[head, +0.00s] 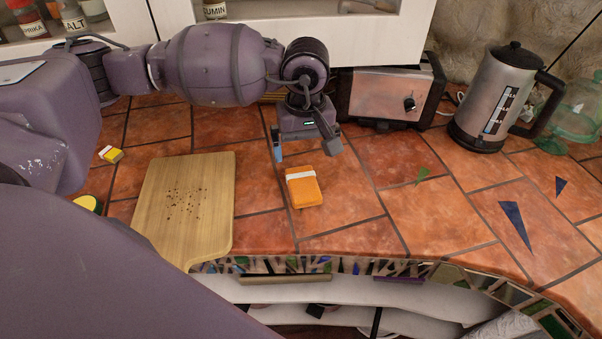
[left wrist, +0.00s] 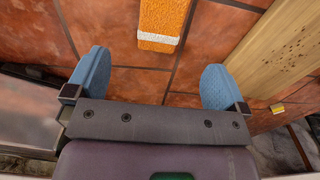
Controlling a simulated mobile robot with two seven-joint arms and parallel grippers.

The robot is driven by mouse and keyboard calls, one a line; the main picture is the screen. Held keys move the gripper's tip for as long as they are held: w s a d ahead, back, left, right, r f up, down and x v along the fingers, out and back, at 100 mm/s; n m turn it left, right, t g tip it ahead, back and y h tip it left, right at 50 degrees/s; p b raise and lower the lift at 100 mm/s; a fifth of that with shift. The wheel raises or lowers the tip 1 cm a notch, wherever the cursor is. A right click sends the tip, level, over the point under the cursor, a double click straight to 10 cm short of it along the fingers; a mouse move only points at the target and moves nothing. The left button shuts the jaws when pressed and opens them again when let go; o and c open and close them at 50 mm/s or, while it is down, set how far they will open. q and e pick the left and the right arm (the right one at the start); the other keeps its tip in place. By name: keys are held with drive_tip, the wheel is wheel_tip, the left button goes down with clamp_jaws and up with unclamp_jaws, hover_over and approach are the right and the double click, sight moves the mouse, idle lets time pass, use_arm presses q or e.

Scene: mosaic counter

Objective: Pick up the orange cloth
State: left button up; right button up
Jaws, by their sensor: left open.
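The orange cloth (head: 303,188) is a small folded block with a white band, lying on the tiled counter just right of the cutting board. In the left wrist view the cloth (left wrist: 163,20) shows at the top, beyond the fingertips and between their lines, its far part cut off by the frame. My left gripper (head: 305,150) is open above the counter, just behind the cloth. Its two blue fingers (left wrist: 156,88) are wide apart with only bare tile between them, and they do not touch the cloth. My right gripper is not in view.
A wooden cutting board (head: 210,210) with dark crumbs lies left of the cloth. A toaster (head: 385,95) and a kettle (head: 493,100) stand at the back right. A small yellow-and-white item (head: 111,154) lies at the left. Tile right of the cloth is clear; the counter edge curves in front.

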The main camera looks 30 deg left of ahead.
use_arm(q)
hover_over(303, 183)
drive_tip(key=f, duration=0.4)
drive_tip(key=shift+d+f, duration=0.2)
drive_tip(key=shift+f, duration=0.9)
drive_tip(key=f, duration=0.4)
drive_tip(key=shift+a+f, duration=0.2)
drive_tip(key=shift+f, duration=0.05)
drive_tip(key=c, duration=1)
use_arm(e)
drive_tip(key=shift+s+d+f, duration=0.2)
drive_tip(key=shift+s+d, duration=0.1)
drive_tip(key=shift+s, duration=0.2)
use_arm(q)
drive_tip(key=shift+r, duration=0.1)
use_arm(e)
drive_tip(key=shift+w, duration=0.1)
